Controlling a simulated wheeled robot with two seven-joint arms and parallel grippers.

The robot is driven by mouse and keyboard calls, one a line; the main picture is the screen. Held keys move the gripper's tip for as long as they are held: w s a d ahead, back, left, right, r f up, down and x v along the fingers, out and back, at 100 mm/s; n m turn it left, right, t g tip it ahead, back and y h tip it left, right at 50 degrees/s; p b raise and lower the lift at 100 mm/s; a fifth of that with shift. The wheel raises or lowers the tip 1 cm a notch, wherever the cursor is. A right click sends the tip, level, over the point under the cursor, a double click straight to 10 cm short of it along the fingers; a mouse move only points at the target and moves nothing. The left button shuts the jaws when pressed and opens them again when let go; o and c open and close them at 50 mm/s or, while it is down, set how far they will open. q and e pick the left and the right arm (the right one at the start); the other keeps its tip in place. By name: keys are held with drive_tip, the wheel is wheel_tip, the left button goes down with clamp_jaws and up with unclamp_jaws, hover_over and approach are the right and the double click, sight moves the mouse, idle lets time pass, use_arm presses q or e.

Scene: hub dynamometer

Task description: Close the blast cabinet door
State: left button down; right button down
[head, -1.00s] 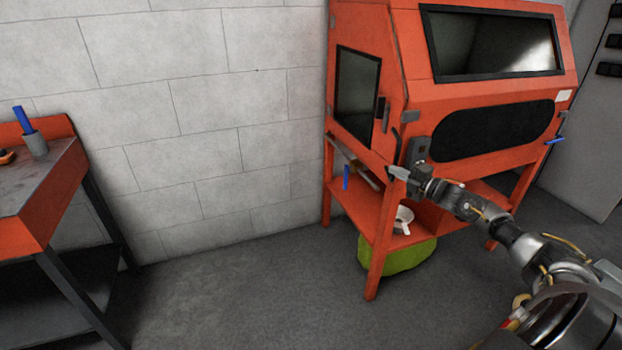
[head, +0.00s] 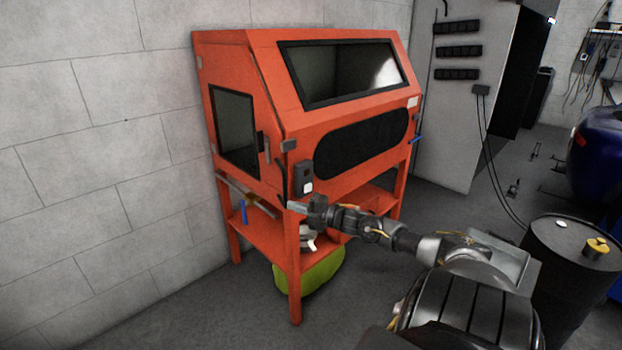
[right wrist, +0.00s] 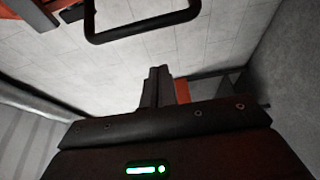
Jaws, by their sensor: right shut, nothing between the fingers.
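The orange blast cabinet (head: 262,75) stands against the block wall in the head view. Its door (head: 218,100) is on the left side, with a dark-framed window (head: 234,130). The door looks flush or nearly flush with the side; I cannot tell whether a small gap remains. A dark handle or latch (head: 260,141) is at its front edge. My right gripper (head: 292,206) is shut and empty, by the cabinet's lower front-left corner; contact is unclear. Its fingers (right wrist: 157,88) also show together in the right wrist view. My left gripper is out of view.
A green-yellow bin (head: 308,277) and a white item (head: 308,238) are under the cabinet. A black drum (head: 572,275) stands at the right. The floor left of the cabinet is clear. A dark loop (right wrist: 143,25) tops the wrist view.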

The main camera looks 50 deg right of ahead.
drive_tip(key=shift+s+d, duration=0.3)
drive_tip(key=shift+s, duration=0.45)
drive_tip(key=shift+s+d, duration=0.3)
drive_tip(key=shift+s, duration=0.5)
drive_tip(key=shift+s+d, duration=0.3)
drive_tip(key=shift+s, duration=0.45)
